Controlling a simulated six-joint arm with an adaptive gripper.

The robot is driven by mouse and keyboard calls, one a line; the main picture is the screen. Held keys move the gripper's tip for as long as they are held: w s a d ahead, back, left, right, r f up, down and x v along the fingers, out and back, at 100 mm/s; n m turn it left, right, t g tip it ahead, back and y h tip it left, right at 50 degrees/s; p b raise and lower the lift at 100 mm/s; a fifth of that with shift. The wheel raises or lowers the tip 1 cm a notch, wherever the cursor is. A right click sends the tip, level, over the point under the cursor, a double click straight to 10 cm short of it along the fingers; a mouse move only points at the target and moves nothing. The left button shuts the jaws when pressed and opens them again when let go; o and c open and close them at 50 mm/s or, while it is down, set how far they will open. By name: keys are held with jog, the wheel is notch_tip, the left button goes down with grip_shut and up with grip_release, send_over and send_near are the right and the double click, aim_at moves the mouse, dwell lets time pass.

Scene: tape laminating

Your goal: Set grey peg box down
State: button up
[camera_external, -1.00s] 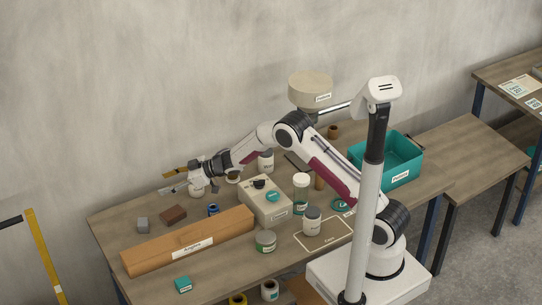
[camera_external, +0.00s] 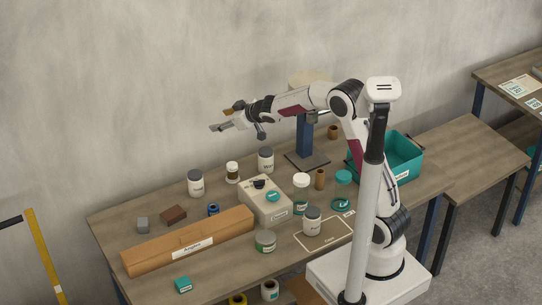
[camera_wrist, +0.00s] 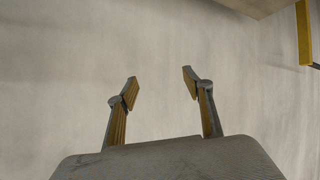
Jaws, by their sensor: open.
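A white jar (camera_external: 195,187) stands below my gripper. A long orange-brown box (camera_external: 190,240) lies in front. A cream box (camera_external: 265,203), a blue-posted stand (camera_external: 305,137) and a teal bin (camera_external: 404,155) stand to the right.

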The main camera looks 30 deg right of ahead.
jog(key=s+d+r+m+g+h, duration=0.15)
jog(key=s+d+r, duration=0.25)
jog(key=s+d, duration=0.5)
jog(key=s+d+r+m+h, duration=0.3)
jog(key=s+d, duration=0.4)
jog(key=s, duration=0.4)
jog(key=s+d+f+m+g, duration=0.1)
jog(key=s+f+g, duration=0.1)
jog(key=s, duration=1)
jog(key=s+d+f+m+g, duration=0.1)
jog(key=s+f+g, duration=0.1)
jog(key=s, duration=1.1)
jog(key=shift+s+d+f+y, duration=0.15)
jog(key=shift+d+f+y, duration=0.15)
jog(key=shift+f+y, duration=0.25)
